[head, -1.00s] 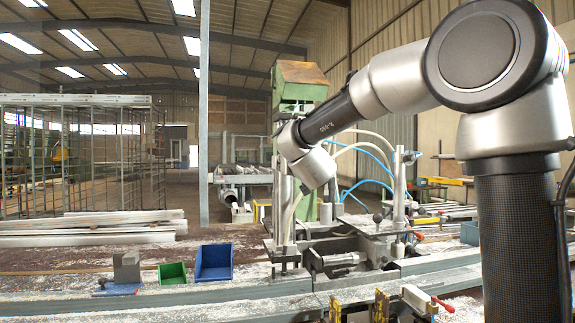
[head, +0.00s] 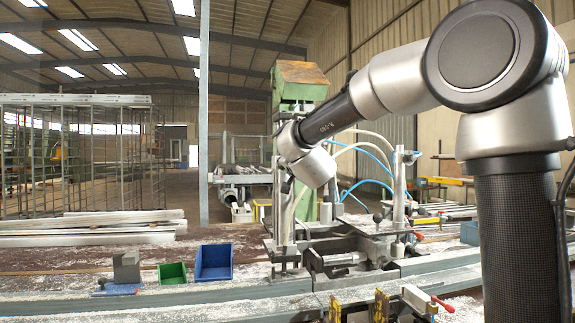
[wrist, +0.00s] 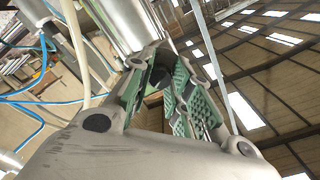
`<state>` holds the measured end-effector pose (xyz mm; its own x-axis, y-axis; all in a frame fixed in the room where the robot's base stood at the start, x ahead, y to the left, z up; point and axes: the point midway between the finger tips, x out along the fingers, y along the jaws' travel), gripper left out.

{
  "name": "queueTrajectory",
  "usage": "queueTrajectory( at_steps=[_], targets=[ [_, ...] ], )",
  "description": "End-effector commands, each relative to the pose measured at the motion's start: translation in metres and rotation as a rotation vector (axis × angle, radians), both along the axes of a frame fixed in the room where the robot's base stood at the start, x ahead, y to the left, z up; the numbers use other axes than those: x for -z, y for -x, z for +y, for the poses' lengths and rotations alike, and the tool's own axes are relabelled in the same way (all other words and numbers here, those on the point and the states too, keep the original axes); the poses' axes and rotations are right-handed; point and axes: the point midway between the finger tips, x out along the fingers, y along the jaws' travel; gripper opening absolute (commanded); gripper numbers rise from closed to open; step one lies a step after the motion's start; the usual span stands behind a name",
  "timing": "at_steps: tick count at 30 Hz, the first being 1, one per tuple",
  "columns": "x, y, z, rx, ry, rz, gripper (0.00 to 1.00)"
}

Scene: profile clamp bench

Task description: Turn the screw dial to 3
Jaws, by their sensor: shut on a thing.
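In the wrist view my gripper (wrist: 165,88) has its green-padded fingers closed around a small dark part, which I take to be the screw dial (wrist: 155,79). The fingers hide most of it, and no numbers or pointer can be read. A silver cylinder (wrist: 116,22) stands just beyond the fingertips. In the head view my arm reaches down to the clamp machine (head: 345,245) in the middle of the bench. There my wrist hides the fingers and the dial.
Blue hoses (head: 372,187) curve close to the right of my wrist. A metal post (head: 399,185) rises behind them. A blue bin (head: 214,263) and a green bin (head: 172,273) stand left of the machine.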

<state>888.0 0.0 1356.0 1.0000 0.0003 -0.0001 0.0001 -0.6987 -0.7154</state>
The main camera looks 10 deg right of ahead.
Motion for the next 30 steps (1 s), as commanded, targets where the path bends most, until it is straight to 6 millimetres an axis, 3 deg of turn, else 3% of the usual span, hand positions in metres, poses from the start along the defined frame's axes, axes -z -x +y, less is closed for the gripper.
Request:
queueTrajectory(
  at_steps=[20, 21, 24, 30],
  targets=[
    [0.0006, 0.0001, -0.0006, 0.001, -0.07, 0.001, 0.0],
    [0.0006, 0.0001, -0.0006, 0.001, -0.07, 0.001, 0.22],
    [0.0005, 0.0001, -0.0005, 0.001, -0.069, 0.001, 0.4],
    [0.0004, 0.0, -0.0003, 0.001, -0.069, 0.001, 0.43]
  ],
)
